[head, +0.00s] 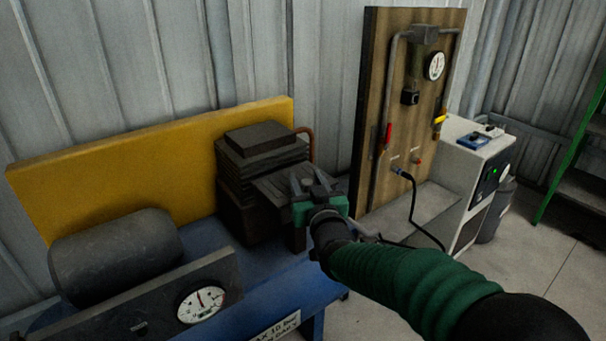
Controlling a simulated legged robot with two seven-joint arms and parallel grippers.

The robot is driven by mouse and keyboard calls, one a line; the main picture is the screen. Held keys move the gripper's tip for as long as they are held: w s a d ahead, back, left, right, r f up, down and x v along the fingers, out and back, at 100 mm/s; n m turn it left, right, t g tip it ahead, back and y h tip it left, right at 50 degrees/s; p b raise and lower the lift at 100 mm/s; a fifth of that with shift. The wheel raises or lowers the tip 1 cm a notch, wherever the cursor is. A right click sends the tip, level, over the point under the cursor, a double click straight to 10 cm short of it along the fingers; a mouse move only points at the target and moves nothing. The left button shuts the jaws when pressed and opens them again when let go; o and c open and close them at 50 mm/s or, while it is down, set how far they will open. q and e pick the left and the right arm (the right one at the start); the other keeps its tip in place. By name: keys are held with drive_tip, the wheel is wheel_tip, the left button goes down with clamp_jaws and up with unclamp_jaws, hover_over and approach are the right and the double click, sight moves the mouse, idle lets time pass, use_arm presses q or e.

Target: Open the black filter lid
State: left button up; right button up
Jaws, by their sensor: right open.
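A dark finned block (262,160) stands on a blue machine in the middle of the head view. A flat black cap (258,138) lies on its top. A dark ribbed plate (275,190) sticks out at its right front side; I cannot tell for sure which of these is the filter lid. My right gripper (309,181), with a green body, is open at the right end of this plate. Its fingers point away from me and overlap the plate's edge in the picture; I cannot tell whether they touch it. My left gripper is not in view.
A yellow guard (130,165) stands behind the block. A dark cylinder (115,255) and a panel with a gauge (203,303) are at the left. A wooden board (375,110) with pipes and a white cabinet (470,180) stand at the right.

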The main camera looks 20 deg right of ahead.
drive_tip(key=shift+s, duration=0.1)
clamp_jaws()
idle(1.3)
